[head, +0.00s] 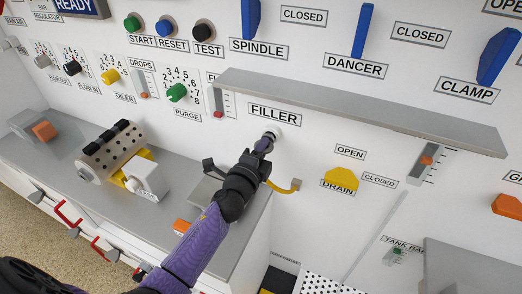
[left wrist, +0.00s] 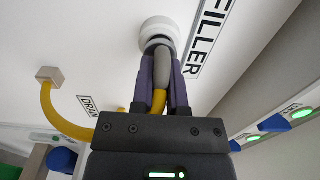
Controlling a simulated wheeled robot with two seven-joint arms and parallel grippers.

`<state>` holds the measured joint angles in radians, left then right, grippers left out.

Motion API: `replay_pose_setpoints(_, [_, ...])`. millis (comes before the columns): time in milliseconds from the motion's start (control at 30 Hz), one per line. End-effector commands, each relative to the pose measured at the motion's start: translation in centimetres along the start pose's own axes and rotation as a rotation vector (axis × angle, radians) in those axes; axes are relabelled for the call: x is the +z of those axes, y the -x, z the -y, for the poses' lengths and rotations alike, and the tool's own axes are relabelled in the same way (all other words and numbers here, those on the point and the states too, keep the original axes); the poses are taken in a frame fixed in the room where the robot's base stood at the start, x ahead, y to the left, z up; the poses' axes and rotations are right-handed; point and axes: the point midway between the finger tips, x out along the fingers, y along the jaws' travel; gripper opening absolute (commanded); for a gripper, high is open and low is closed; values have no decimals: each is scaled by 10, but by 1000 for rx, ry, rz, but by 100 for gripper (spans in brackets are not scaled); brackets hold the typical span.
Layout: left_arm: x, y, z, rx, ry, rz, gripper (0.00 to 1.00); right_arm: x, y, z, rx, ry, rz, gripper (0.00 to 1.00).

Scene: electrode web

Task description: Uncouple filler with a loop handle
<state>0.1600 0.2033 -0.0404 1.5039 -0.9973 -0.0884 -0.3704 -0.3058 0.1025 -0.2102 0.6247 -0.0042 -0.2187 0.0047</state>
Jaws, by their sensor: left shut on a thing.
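The filler port is a white round fitting (head: 272,134) on the white panel, just under the FILLER label (head: 274,115). In the left wrist view the white port (left wrist: 158,32) is straight ahead. A grey coupling (left wrist: 163,66) meets it, with a yellow curved part behind it. My left gripper (head: 263,146) is shut on this coupling, one finger on each side. In the left wrist view the gripper (left wrist: 163,85) covers much of it. A yellow curved hose (head: 281,187) runs to a small tan block (head: 295,184) on the panel. I cannot make out a separate loop handle.
A grey shelf (head: 350,110) juts from the panel above the port. The yellow DRAIN handle (head: 341,180) is to the right.

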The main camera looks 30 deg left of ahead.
Motion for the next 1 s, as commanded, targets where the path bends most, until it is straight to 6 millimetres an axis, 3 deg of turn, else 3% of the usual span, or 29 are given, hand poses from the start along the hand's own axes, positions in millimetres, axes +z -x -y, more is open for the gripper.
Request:
replay_pose_setpoints(367, [0, -10, 0, 0, 0, 0, 0, 1, -3, 0, 0, 0, 1, 60])
replay_pose_setpoints(400, [0, -10, 0, 0, 0, 0, 22, 1, -3, 0, 0, 0, 1, 60])
replay_pose_setpoints(567, [0, -10, 0, 0, 0, 0, 56, 0, -3, 0, 0, 0, 1, 60])
replay_pose_setpoints(600, [0, -9, 0, 0, 0, 0, 59, 0, -3, 0, 0, 0, 1, 60])
replay_pose_setpoints(867, [0, -6, 0, 1, 0, 0, 59, 0, -2, 0, -1, -1, 1, 60])
replay_pose_setpoints(1000, [0, 19, 1, 2, 0, 0, 59, -1, 5, 0, 0, 0, -2, 60])
